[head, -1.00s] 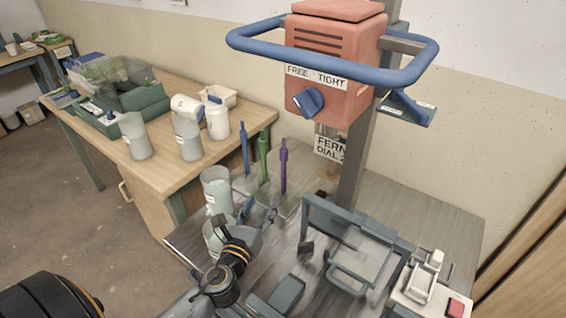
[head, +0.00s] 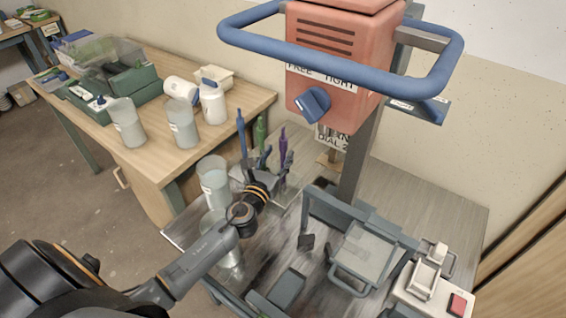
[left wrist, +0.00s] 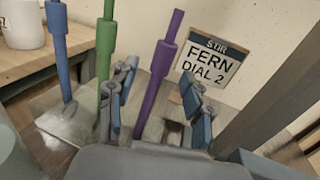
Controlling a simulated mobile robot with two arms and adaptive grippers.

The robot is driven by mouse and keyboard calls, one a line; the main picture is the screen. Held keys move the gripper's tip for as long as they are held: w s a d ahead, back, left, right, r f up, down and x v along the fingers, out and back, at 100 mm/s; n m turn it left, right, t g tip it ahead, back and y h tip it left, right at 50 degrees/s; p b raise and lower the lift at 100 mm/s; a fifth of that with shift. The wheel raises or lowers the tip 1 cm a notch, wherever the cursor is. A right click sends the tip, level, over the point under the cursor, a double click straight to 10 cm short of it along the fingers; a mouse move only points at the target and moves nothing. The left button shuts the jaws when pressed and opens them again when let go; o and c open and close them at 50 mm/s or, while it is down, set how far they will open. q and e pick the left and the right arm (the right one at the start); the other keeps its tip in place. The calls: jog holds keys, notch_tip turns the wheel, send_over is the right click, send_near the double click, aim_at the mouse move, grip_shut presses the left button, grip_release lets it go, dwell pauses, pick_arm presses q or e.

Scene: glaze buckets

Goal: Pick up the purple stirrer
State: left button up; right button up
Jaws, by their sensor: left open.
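The purple stirrer (head: 283,147) stands upright in a clear holder on the grey bench, at the right end of a row with a green stirrer (head: 260,133) and a blue stirrer (head: 241,132). My left gripper (head: 277,163) is open in front of the row, close to the purple stirrer. In the left wrist view the purple stirrer (left wrist: 159,72) shows between the two fingers of the left gripper (left wrist: 158,88), and I see no contact. The green stirrer (left wrist: 106,60) is just left of the left finger. My right gripper is not in view.
Clear beakers (head: 213,183) stand left of the holder. The red mixer head (head: 335,75) with its blue ring handle (head: 330,58) hangs above the bench on a post. A sign (left wrist: 210,65) reads "Stir Fern Dial 2". A grey frame (head: 365,250) stands at the right.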

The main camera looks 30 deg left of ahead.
aim_at(282, 148)
pick_arm(q)
jog(key=w, duration=0.4)
jog(key=shift+a+r, duration=0.15)
jog(key=shift+r, duration=0.05)
jog(key=shift+w, duration=0.2)
jog(key=shift+c, duration=0.8)
grip_shut()
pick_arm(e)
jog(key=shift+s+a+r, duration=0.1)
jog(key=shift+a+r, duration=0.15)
pick_arm(q)
jog(key=shift+r, duration=0.1)
